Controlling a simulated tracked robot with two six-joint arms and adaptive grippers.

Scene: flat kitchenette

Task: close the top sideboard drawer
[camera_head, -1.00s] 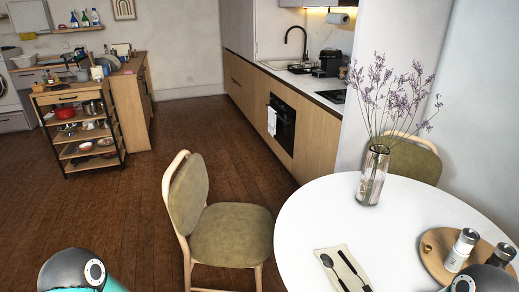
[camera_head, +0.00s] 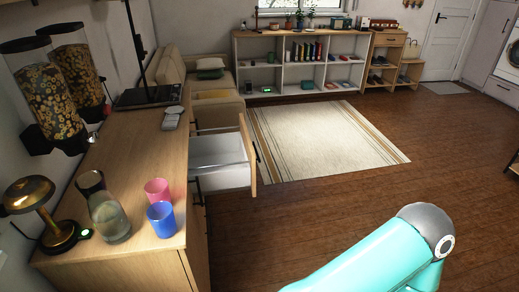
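The sideboard (camera_head: 130,150) stands along the left wall with a wooden top. Its top drawer (camera_head: 222,162) is pulled out to the right, showing a white inside that looks empty. The drawer's wooden front (camera_head: 249,156) faces right and carries a dark handle. A teal arm link of mine shows at the bottom right of the head view. Neither gripper is in view.
A rug (camera_head: 320,138) and open floor lie right of the drawer.

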